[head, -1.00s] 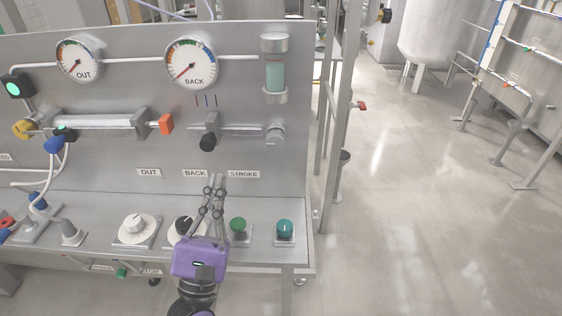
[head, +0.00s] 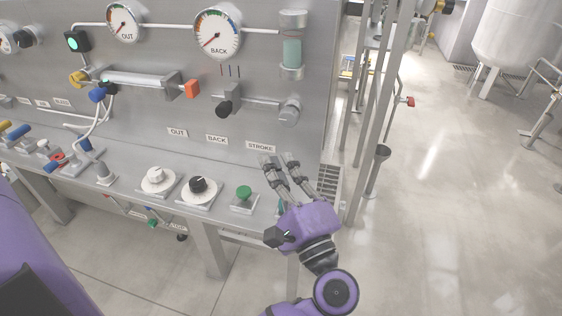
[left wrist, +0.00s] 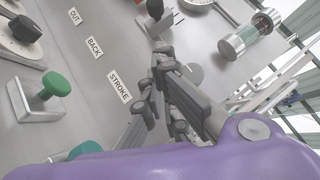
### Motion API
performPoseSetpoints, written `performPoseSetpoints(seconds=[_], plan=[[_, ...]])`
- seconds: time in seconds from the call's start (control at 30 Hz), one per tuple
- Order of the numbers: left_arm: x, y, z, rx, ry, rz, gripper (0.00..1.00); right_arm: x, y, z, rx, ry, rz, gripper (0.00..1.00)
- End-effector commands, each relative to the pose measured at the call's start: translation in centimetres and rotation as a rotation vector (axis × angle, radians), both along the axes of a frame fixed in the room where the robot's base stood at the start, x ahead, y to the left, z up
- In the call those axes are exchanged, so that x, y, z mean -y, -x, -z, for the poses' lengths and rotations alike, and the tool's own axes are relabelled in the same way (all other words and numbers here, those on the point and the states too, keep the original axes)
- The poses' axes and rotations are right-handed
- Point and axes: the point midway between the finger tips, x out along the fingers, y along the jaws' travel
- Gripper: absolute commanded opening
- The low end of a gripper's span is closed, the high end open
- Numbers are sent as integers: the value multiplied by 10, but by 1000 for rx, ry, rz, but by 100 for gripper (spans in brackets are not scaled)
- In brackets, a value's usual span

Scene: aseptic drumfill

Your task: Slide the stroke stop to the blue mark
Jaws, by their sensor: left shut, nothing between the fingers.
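The stroke stop (head: 228,98) is a grey block with a black knob on a short horizontal rail (head: 262,102) of the upright panel. Short marks (head: 230,71) stand above it; their colours and the stop's alignment with them are too small to tell. The stop shows partly at the top of the left wrist view (left wrist: 163,22). My left gripper (head: 278,160) is shut and empty, below and right of the stop, in front of the STROKE label and apart from the stop. My right gripper is not in view.
Below the panel, a ledge carries a green button (head: 243,192), a black-knobbed dial (head: 199,186) and a white dial (head: 157,178). A cylinder with an orange end (head: 192,89) lies left of the stop; a glass vessel (head: 292,52) is above right. Open floor lies right.

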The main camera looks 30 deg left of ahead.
Motion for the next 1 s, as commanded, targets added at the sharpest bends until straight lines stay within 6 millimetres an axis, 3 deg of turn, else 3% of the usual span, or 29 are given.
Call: performPoseSetpoints(seconds=[0.03, 0.3, 0.5, 1.0], plan=[[-8, -7, -12, 9, -4, -1, 0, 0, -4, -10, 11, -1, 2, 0], [-52, -40, -31, 9, -5, -1, 0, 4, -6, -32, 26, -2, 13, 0], [-77, -33, -42, 6, -5, 0, 0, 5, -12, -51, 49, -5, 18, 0], [-85, -31, -40, -1, -3, 1, 0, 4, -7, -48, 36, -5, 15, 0]])
